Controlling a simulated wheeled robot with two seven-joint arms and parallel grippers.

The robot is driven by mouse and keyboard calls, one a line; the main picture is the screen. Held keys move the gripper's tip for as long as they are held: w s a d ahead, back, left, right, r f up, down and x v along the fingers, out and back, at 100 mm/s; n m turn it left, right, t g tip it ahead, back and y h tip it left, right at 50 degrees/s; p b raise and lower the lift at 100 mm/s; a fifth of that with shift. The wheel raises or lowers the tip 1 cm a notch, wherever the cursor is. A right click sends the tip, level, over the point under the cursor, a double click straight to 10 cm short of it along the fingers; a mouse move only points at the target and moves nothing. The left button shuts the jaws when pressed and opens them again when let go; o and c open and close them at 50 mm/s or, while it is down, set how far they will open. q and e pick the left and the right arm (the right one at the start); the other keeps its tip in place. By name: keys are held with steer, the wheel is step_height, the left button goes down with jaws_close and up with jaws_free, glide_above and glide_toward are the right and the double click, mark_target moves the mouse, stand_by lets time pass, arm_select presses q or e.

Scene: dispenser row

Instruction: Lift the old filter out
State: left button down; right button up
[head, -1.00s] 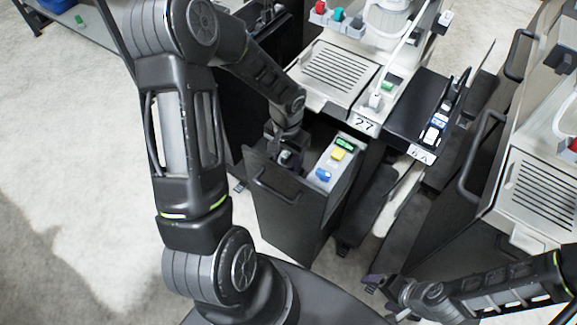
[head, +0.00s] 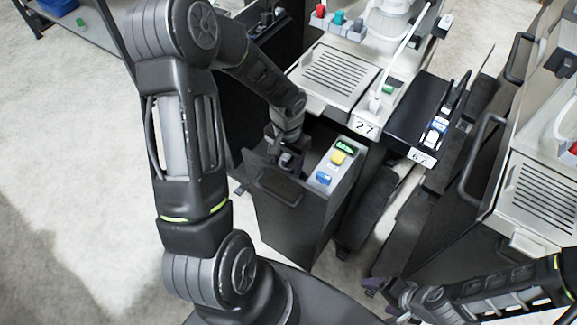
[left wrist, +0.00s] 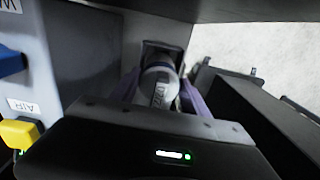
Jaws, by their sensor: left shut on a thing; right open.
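The filter (left wrist: 160,84), a grey-white cylinder with a printed label and a dark band, shows in the left wrist view. It stands in a narrow, dark-walled bay of the pulled-out black unit (head: 290,228). My left gripper (head: 289,160) reaches down into this unit in the head view. Its purple fingers (left wrist: 162,92) are shut on the filter, one on each side. The filter's lower end is hidden, and I cannot tell how far it is seated. My right gripper (head: 382,288) is open and empty at the lower right, away from the unit.
The dispenser labelled 27 (head: 366,126) stands right behind. A black box (head: 418,115) juts out at right. Floor at left is clear.

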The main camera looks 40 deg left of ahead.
arm_select(q)
steer(key=shift+r, duration=0.1)
steer(key=shift+r, duration=0.9)
step_height(320, 180, up, 5)
steer(key=shift+w+r, duration=0.1)
steer(key=shift+r, duration=0.05)
steer(key=a+b, duration=0.3)
steer(key=a, duration=1.5)
steer(key=shift+s, duration=0.3)
